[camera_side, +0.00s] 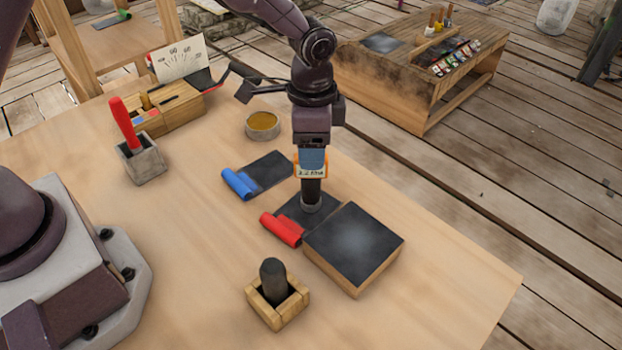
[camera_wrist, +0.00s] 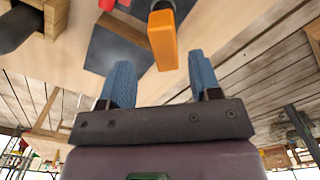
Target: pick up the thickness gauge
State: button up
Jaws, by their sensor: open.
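The thickness gauge (camera_side: 312,173) has an orange-edged body with a pale readout face and a dark round lower part. It stands upright on a dark mat (camera_side: 291,209) that has a red roll (camera_side: 283,230) at one end. My gripper (camera_side: 312,158) points down over the gauge, with its blue fingers at the gauge's top. In the wrist view, the orange gauge body (camera_wrist: 162,40) lies just beyond and between the two spread blue fingers (camera_wrist: 160,64). My gripper is open. The side view cannot show whether the fingers touch it.
A black-topped block (camera_side: 354,246) stands close right of the gauge. A blue roll (camera_side: 238,183) on a dark mat and a round tin (camera_side: 262,126) lie behind left. A wooden holder (camera_side: 278,303) with a dark cylinder is in front. A red-handled tool (camera_side: 125,123) stands left.

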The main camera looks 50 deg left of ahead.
aim_at(311, 183)
jog(key=f, duration=0.5)
jog(key=shift+w+a, duration=0.15)
jog(key=shift+a, duration=0.1)
jog(key=c, duration=1)
jog(key=shift+r, duration=0.1)
